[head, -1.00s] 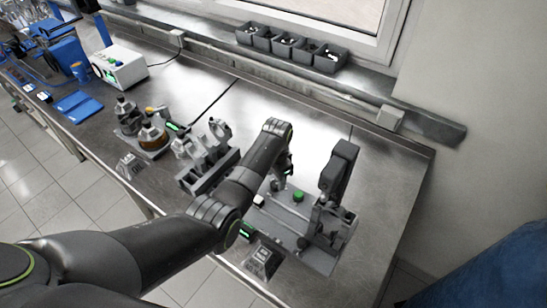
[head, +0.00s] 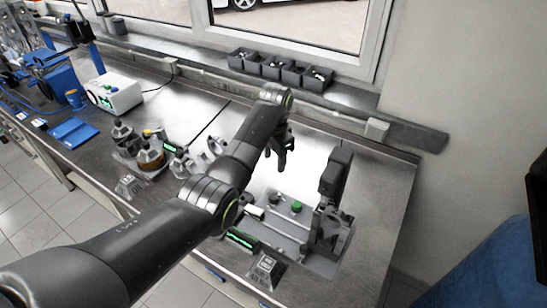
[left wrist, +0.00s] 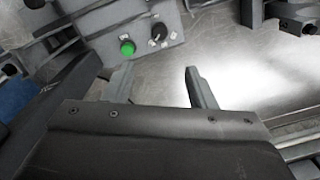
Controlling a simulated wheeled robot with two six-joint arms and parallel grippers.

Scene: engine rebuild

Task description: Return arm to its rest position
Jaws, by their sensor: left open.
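My left arm reaches across the head view from the lower left. Its gripper (head: 281,166) hangs above the metal table, behind the fixture with the green button. In the left wrist view its two fingers (left wrist: 160,84) are apart with nothing between them. Bare table and part of a grey panel with a green button (left wrist: 127,47) and a black knob show beyond the fingers. My right gripper is not in view.
A grey fixture (head: 296,238) with a dark upright head (head: 336,172) stands right of the arm. Black bins (head: 273,67) line the window sill.

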